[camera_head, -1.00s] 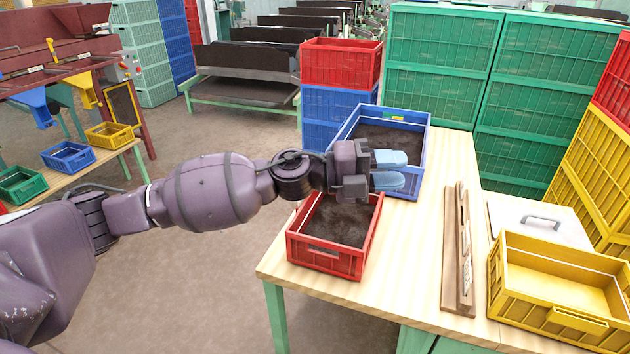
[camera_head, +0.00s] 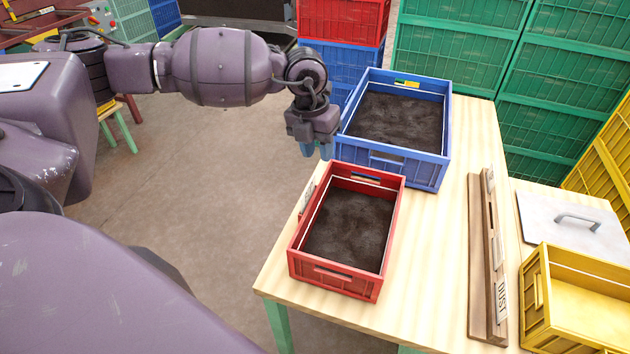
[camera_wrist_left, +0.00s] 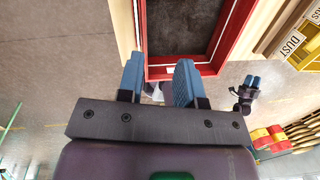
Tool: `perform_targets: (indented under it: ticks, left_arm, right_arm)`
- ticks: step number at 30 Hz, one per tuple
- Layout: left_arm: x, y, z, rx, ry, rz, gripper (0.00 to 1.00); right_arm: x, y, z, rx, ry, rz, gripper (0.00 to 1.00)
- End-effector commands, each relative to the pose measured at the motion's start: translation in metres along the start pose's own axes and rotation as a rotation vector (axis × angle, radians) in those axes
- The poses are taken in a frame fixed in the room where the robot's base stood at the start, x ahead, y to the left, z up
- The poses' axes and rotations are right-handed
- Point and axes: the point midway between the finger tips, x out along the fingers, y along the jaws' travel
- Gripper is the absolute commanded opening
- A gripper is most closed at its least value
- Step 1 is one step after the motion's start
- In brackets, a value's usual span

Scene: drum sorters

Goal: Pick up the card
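A small white card (camera_head: 306,196) with dark lettering stands along the left outer side of the red crate (camera_head: 334,284), near the table's edge. My left gripper (camera_head: 316,150) points down above and just behind the card, not touching it in the head view. In the left wrist view its two blue fingers (camera_wrist_left: 158,80) are apart. A pale piece (camera_wrist_left: 152,92) shows between them by the crate's rim; I cannot tell if it is the card. My right gripper (camera_wrist_left: 252,80) shows small in the left wrist view, its opening unclear.
A blue crate (camera_head: 437,172) with dark contents stands behind the red one. A wooden rack (camera_head: 480,255) with label cards, one reading DUST (camera_head: 502,300), lies to the right. Further right are a yellow crate (camera_head: 540,300) and a grey lid (camera_head: 570,220). Bare tabletop (camera_head: 435,270) lies between.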

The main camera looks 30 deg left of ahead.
Motion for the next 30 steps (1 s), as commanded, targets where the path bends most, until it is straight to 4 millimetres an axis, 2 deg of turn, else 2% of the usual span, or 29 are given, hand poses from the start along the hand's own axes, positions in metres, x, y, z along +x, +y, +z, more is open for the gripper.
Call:
perform_targets:
  ticks: [4,10,21,30]
  left_arm:
    - [-0.002,0.020,-0.005,-0.087,0.025,0.124,0.33]
    - [0.003,0.022,-0.008,-0.141,0.037,0.140,0.33]
    - [0.049,0.028,-0.010,-0.138,0.038,0.138,0.33]
    - [0.070,0.029,-0.012,-0.137,0.038,0.137,0.33]
  right_arm:
    - [0.005,-0.003,-0.006,0.005,0.013,-0.004,0.39]
    - [0.001,0.002,-0.001,-0.005,0.002,0.002,0.39]
    - [-0.004,0.003,0.001,-0.007,-0.003,0.002,0.39]
    - [-0.003,0.000,-0.007,0.003,0.008,0.001,0.39]
